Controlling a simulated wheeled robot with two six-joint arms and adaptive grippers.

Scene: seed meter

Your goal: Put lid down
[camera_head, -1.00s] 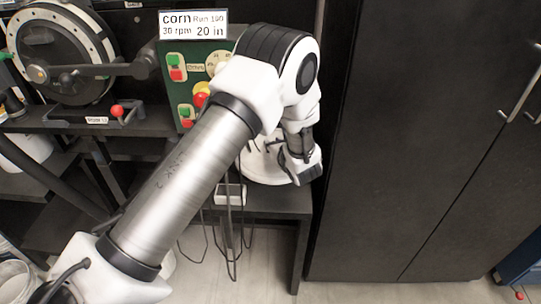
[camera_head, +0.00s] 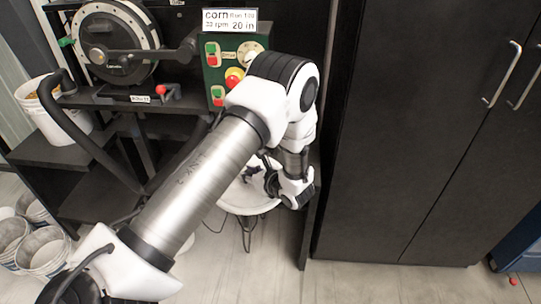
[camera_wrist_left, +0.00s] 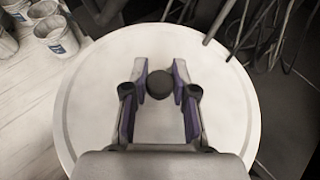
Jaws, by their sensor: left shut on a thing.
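The lid (camera_head: 245,205) is a large white disc, seen in part below my left wrist in the head view. In the left wrist view the lid (camera_wrist_left: 160,145) fills most of the picture, with a round black knob (camera_wrist_left: 160,84) at its middle. My left gripper (camera_head: 275,182) is shut on the lid at this knob, with a purple-padded finger on either side in the left wrist view. The lid's far left part is hidden by my arm in the head view. What lies under the lid is hidden. My right gripper is not in view.
A green control panel (camera_head: 222,62) with buttons stands behind my arm, beside a seed disc (camera_head: 113,42). A tall black cabinet (camera_head: 410,150) closes off the right. White buckets (camera_head: 45,250) stand at lower left. Dark cables (camera_wrist_left: 262,30) hang near the lid's far edge.

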